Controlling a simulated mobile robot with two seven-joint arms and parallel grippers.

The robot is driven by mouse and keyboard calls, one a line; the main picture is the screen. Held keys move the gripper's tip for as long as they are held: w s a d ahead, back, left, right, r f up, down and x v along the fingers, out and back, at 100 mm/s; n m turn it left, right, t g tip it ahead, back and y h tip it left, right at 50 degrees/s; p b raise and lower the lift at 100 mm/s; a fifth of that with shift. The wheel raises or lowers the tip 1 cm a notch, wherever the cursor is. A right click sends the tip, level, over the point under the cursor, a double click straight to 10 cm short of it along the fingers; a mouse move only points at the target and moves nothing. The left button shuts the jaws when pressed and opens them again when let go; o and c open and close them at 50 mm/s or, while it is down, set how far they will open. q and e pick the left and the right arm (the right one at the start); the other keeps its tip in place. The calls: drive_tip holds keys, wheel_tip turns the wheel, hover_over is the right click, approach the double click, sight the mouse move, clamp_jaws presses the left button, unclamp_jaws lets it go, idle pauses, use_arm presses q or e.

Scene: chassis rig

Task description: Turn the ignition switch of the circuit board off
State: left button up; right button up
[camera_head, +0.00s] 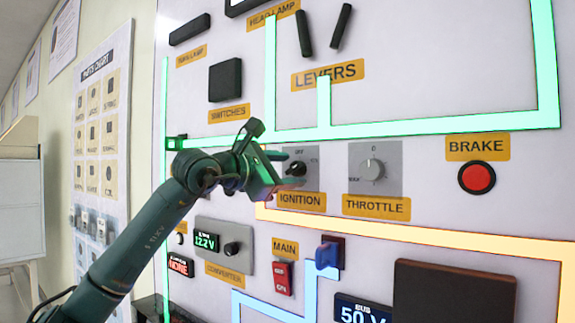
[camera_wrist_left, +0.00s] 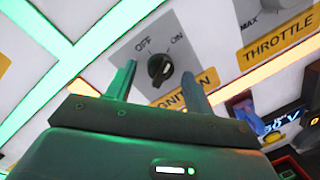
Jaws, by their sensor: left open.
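The ignition switch (camera_head: 298,168) is a black rotary knob on a grey plate above a yellow IGNITION label (camera_head: 301,200). In the left wrist view the knob (camera_wrist_left: 160,69) shows with OFF and ON printed above it. It has a small white mark, but I cannot tell for certain which label it points to. My left gripper (camera_head: 291,170) is open, its fingers above and below the knob in the head view. In the wrist view the fingertips (camera_wrist_left: 158,72) stand either side of the knob; contact is not clear. My right gripper is not in view.
The throttle dial (camera_head: 372,169) is right of the ignition plate, and the red brake button (camera_head: 477,177) is farther right. Below are the converter display (camera_head: 207,242), the red main switch (camera_head: 283,277) and a blue connector (camera_head: 328,254). Glowing green and orange strips cross the board.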

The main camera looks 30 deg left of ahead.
use_arm(q)
drive_tip(key=shift+w, duration=0.25)
drive_tip(key=shift+c, duration=0.5)
drive_tip(key=c, duration=0.9)
